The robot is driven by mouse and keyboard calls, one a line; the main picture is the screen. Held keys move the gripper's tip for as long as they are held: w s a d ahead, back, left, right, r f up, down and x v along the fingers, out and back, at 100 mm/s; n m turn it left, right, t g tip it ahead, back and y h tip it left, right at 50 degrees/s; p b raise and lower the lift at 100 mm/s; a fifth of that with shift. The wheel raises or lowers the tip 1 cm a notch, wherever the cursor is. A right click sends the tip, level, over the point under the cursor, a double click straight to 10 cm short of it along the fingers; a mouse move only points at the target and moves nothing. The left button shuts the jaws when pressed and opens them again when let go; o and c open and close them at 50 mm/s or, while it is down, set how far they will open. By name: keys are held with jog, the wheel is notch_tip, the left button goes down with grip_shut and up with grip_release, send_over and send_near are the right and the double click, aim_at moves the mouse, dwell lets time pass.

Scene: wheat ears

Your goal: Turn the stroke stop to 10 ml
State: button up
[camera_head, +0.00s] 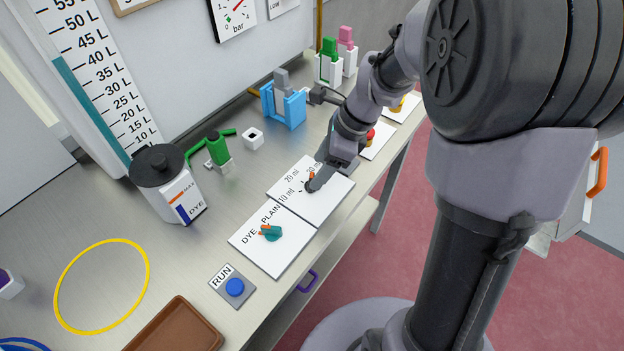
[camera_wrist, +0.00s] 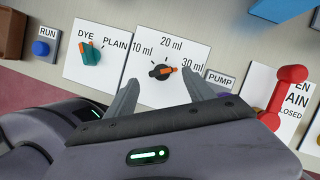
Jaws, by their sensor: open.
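The stroke stop is a black knob (camera_wrist: 160,73) with an orange pointer on a white plate (camera_wrist: 190,45) marked 10 ml, 20 ml and 30 ml. In the wrist view its pointer is turned right, towards the 30 ml mark. The plate also shows in the head view (camera_head: 335,190), where my arm partly hides the knob and the 30 ml mark. My gripper (camera_wrist: 162,80) is open and empty, with one finger to each side of the knob in the wrist view. I cannot tell whether either finger touches it. In the head view my gripper (camera_head: 316,178) is low over this plate.
Beside the plate is a teal DYE/PLAIN selector (camera_wrist: 91,53), its orange pointer towards DYE. A blue RUN button (camera_head: 235,287) lies beyond it. A red lever (camera_wrist: 288,90) stands on the other side, past the PUMP label (camera_wrist: 220,80). A blue holder (camera_head: 285,107) stands behind.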

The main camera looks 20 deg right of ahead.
aim_at(313, 176)
jog(key=b+x, duration=0.1)
jog(key=x, duration=0.3)
jog(key=shift+f, duration=0.3)
jog(key=shift+w, duration=0.1)
grip_shut()
jog(key=shift+r, duration=0.1)
